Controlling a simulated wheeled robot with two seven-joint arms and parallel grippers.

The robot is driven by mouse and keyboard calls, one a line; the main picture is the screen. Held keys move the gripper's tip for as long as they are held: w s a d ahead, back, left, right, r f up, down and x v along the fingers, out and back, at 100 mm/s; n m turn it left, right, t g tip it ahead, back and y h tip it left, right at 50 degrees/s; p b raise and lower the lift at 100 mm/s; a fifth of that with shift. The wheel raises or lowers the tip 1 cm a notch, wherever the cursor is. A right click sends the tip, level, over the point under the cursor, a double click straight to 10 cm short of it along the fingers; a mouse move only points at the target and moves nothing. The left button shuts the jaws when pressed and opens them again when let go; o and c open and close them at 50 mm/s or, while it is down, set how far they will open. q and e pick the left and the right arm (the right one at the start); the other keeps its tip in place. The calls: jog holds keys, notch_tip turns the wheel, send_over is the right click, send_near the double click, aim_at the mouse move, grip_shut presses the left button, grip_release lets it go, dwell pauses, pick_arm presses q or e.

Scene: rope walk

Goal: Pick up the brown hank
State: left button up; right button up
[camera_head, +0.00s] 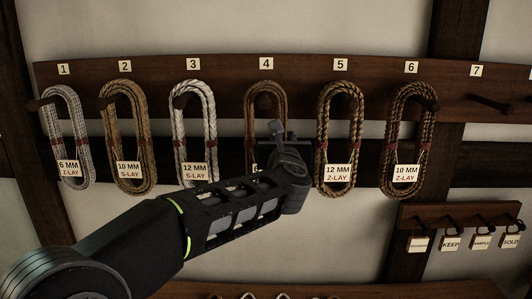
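A plain brown hank (251,110) hangs on the peg under number 4, in the middle of the dark wooden rail. My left gripper (280,140) is in front of its lower right part and hides much of it, including most of its label. I cannot tell whether the gripper touches the hank, or whether its fingers are open or shut. Other brownish hanks hang nearby: a tan one (108,130) under 2, and dark-and-brown patterned ones under 5 (324,125) and 6 (397,125). My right gripper is not in view.
A grey hank (50,125) hangs under 1 and a white one (179,120) under 3, close left of the brown hank. Peg 7 (491,103) is empty. A small rack (425,213) with several tags is at the lower right. Rope loops show at the bottom edge.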

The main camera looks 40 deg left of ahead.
pick_arm(q)
grip_shut()
jog(key=shift+r, duration=0.1)
jog(key=shift+r, duration=0.4)
jog(key=b+v, duration=0.4)
jog(key=v, duration=1.4)
jog(key=shift+r, duration=0.25)
jog(key=shift+d+r, duration=0.1)
jog(key=shift+r, duration=0.15)
